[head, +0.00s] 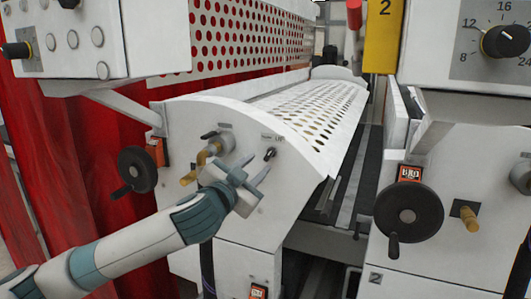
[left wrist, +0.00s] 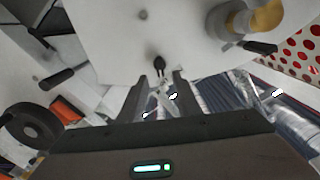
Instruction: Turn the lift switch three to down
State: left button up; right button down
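A small black toggle switch (head: 269,153) sits on the white side panel (head: 290,190) of the machine, under small labels, one of which seems to read "Up". In the left wrist view the switch (left wrist: 159,64) is just beyond the fingertips, roughly between them. Whether it is up or down, and its number, I cannot tell. My left gripper (head: 253,170) is close in front of the panel, just below the switch. Its two fingers (left wrist: 161,84) stand apart with nothing between them, and appear not to touch the switch. My right gripper is not in view.
A brass-and-grey fitting (head: 215,148) with a black lever is left of the switch. A black handwheel (head: 137,169) is farther left. Another handwheel (head: 408,212) is on the right-hand unit. A perforated white cover (head: 310,110) slopes back above the panel.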

aim_at(268, 155)
pick_arm(q)
jog(key=p+x, duration=0.2)
jog(key=x, duration=0.4)
jog(key=shift+w, duration=0.2)
grip_shut()
